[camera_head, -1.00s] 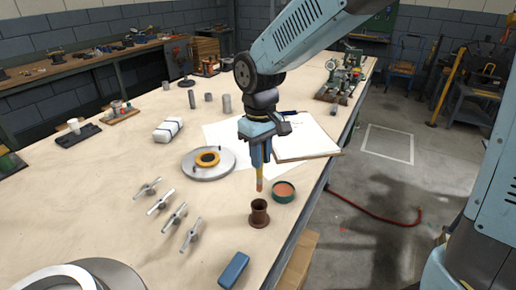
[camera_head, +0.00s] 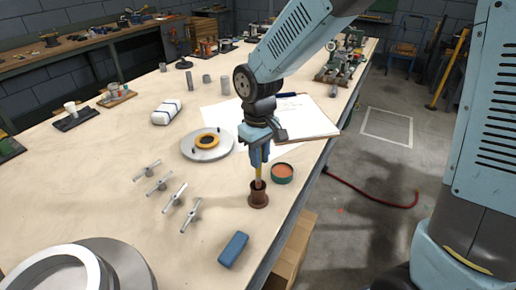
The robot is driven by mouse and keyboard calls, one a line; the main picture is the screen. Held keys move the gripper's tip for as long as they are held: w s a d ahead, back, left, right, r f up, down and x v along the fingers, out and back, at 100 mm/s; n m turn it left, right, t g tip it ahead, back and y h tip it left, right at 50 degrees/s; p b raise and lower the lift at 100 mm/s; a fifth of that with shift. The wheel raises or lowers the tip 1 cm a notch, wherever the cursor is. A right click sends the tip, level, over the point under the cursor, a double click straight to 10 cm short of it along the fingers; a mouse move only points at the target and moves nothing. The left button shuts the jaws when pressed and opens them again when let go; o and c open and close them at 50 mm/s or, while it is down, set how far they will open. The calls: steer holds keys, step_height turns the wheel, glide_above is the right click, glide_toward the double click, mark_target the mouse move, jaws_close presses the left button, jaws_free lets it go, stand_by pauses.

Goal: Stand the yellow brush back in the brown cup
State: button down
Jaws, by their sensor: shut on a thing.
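The brown cup (camera_head: 258,199) stands upright near the right edge of the wooden table. My gripper (camera_head: 259,160) is above the cup, pointing down and shut on the yellow brush (camera_head: 258,172). The brush is upright, and its lower end is at the cup's mouth. The tip is hidden by the cup's rim, so it seems to be inside; how deep it reaches I cannot tell.
A green tin with orange contents (camera_head: 282,173) stands close behind and right of the cup. A blue block (camera_head: 233,249) lies in front. Several metal T-handles (camera_head: 173,198) lie left. A round plate with a yellow ring (camera_head: 208,144) and a notebook (camera_head: 305,118) lie behind.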

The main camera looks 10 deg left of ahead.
steer(key=shift+f, duration=1.45)
steer(key=c, duration=0.9)
jaws_free()
steer(key=shift+c, duration=0.2)
steer(key=r, duration=1.3)
steer(key=shift+w+a+r, duration=0.15)
steer(key=shift+w+r, duration=0.05)
steer(key=shift+r, duration=0.1)
